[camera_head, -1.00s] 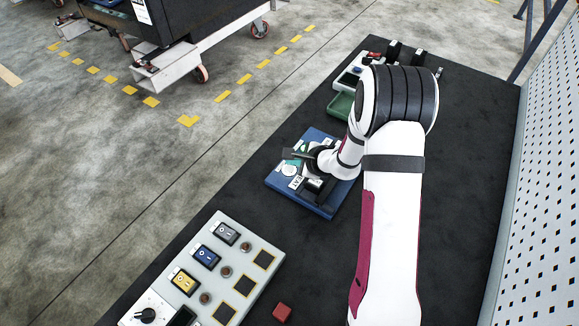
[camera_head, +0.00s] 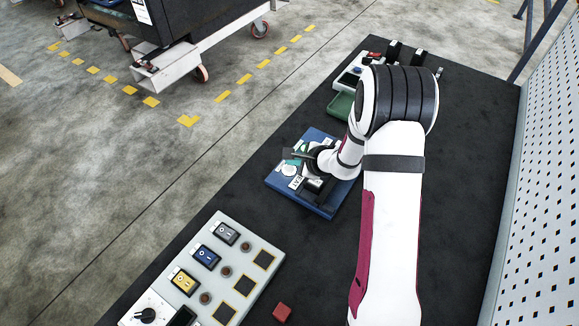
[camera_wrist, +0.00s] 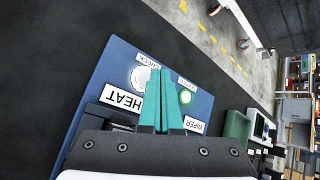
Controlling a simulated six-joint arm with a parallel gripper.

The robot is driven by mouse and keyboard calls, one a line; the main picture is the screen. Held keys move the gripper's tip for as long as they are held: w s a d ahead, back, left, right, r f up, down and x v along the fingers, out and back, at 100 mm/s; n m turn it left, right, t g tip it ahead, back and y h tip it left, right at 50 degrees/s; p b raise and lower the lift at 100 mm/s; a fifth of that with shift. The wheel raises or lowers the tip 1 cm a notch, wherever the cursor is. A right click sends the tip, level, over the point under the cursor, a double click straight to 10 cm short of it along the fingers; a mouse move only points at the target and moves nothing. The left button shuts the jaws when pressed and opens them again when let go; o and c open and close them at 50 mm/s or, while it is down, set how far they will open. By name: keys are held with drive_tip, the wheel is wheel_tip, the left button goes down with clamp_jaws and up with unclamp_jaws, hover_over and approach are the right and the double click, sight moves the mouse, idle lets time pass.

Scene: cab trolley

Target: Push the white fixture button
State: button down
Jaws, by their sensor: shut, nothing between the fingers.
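The blue fixture panel (camera_head: 322,208) lies on the black bench top, partly hidden under my wrist; it also shows in the wrist view (camera_wrist: 108,73). Its white round button (camera_wrist: 140,78) sits near a CHECK label; in the head view the button (camera_head: 289,170) shows beside my gripper.
A grey switch panel (camera_head: 236,250) with rocker switches stands at the front left, with a small red block (camera_head: 282,312) beside it. A green tray (camera_head: 341,105) and other devices are behind my arm. A perforated panel (camera_head: 545,190) borders the bench on the right.

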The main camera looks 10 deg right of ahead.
sight(293, 170)
drive_tip(key=shift+f, duration=0.1)
idle(0.3)
drive_tip(key=shift+f, duration=0.35)
drive_tip(key=shift+f, duration=0.4)
idle(0.4)
drive_tip(key=shift+r, duration=0.85)
wheel_tip(293, 170, up, 6)
idle(0.4)
